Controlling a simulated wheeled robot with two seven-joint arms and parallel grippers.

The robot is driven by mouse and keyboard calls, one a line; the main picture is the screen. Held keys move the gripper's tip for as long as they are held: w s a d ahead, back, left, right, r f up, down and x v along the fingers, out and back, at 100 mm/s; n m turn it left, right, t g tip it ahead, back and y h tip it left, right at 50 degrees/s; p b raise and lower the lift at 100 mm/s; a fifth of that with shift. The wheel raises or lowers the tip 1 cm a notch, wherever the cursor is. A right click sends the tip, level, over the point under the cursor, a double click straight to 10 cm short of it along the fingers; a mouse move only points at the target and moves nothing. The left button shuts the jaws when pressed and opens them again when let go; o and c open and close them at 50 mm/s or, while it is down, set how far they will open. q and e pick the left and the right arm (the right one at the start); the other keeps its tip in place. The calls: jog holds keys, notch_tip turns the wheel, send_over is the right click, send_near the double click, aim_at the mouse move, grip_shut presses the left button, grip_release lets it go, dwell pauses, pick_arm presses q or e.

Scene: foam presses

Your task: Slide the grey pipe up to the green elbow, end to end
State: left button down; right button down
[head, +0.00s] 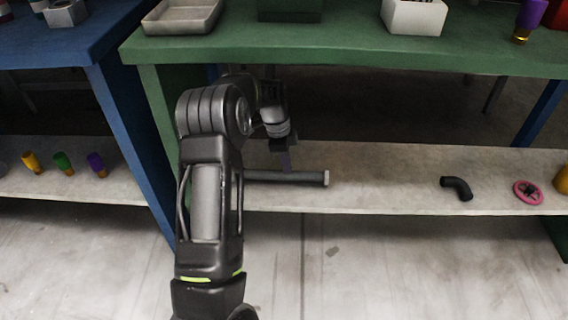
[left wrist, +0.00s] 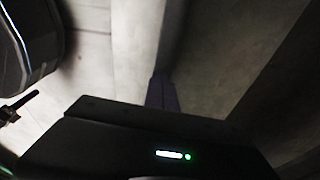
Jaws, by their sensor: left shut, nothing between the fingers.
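A dark grey pipe (head: 290,177) lies lengthwise on the pale lower shelf of the green bench. Its left part is hidden behind my left arm, and its right end has a light rim. A curved elbow (head: 457,187) lies on the same shelf, well to the right and apart from the pipe; it looks black here, not green. My left gripper (head: 286,162) points down at the pipe, its fingers shut and empty. I cannot tell whether they touch it. The shut fingers also show in the left wrist view (left wrist: 161,92). My right gripper is not in view.
A pink wheel (head: 528,191) lies right of the elbow, near a yellow thing (head: 562,179) at the picture's edge. The shelf between pipe and elbow is clear. The green bench top (head: 340,48) hangs above the shelf. A blue bench leg (head: 133,140) stands at left.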

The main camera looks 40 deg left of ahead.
pick_arm(q)
jog(key=s+a, duration=0.2)
jog(key=a, duration=0.1)
jog(key=s+a, duration=0.2)
jog(key=a, duration=0.1)
jog(key=s+a, duration=0.2)
jog(key=a, duration=0.2)
jog(key=shift+s+a+r+p, duration=0.1)
jog(key=shift+s+r+p, duration=0.05)
jog(key=shift+s+p, duration=0.2)
